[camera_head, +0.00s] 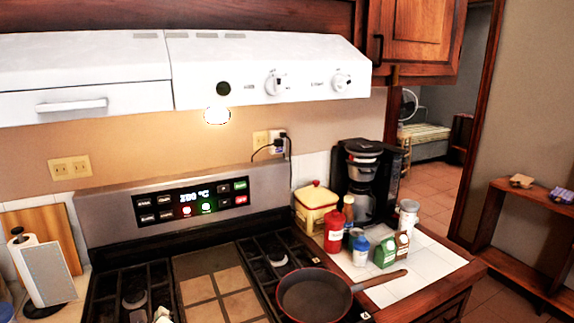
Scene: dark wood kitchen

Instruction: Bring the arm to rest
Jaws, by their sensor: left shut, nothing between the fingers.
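My left gripper (162,314) shows only as a small pale tip at the bottom edge, in front of the stove (205,285). It is shut with nothing in it, and the rest of that arm is cut off below the picture. My right gripper is not in view. The tip is left of a dark frying pan (313,297), clear of it. The pan sits on the right burners with its handle (380,280) pointing right.
A white range hood (270,65) hangs above the stove. Right of the stove, a counter (440,262) holds a coffee maker (362,180), a yellow canister (316,205), a red bottle (334,232) and several small containers. A paper towel roll (46,272) stands at left. A doorway opens at right.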

